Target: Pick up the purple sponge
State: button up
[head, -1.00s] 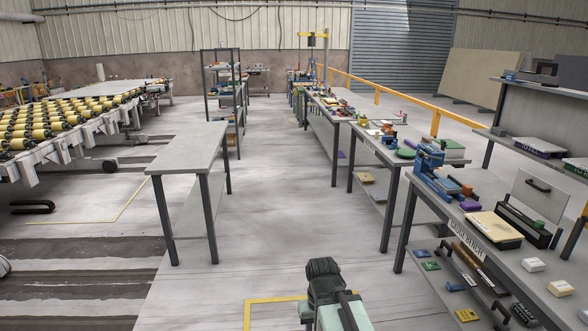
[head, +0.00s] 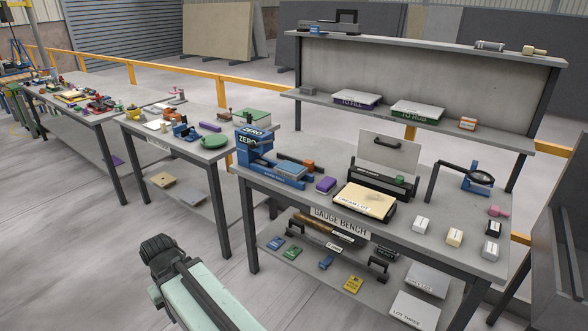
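A small purple block (head: 326,184), which looks like the purple sponge, lies on the gauge bench top (head: 440,238). It sits between a blue gauge device (head: 262,160) on its left and a tray with a cream pad (head: 364,201) on its right. A longer purple bar (head: 210,127) lies on the middle bench behind a green disc. The dark end of my arm (head: 165,255) shows at the lower left, over the floor and apart from the benches. I cannot make out fingers there, or anything held.
The gauge bench has a lower shelf with several coloured packs (head: 353,284). A raised shelf (head: 400,118) stands behind.

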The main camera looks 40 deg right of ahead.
aim_at(327, 184)
jog(key=z, duration=0.3)
jog(key=i, duration=1.6)
jog(key=z, duration=0.45)
jog(key=k, duration=0.7)
jog(key=z, duration=0.2)
jog(key=i, duration=0.75)
jog(key=u, duration=0.05)
